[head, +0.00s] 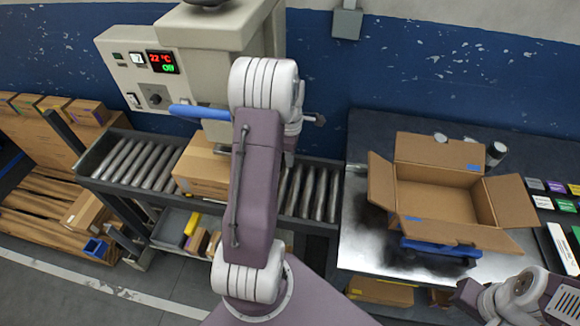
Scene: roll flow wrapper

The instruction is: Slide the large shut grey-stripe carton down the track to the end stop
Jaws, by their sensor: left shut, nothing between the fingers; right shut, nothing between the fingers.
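A shut brown carton (203,172) lies on the roller track (138,160), right of the track's middle-left stretch. My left arm crosses in front of its right side and hides that part. A pale mark shows low on its front; I cannot make out a grey stripe. My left gripper (217,149) is mostly hidden behind my own arm. Only a small grey part shows by the carton's upper right, shut and empty; I cannot tell whether it touches the carton. The track's left end (84,176) has a dark frame, with bare rollers before it. My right gripper is out of view.
A beige machine (190,50) with a display and a blue bar (199,112) stands over the track. An open carton (445,200) sits on the metal table (356,240) at right. Cartons stand on pallets at left. Bins are below the track.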

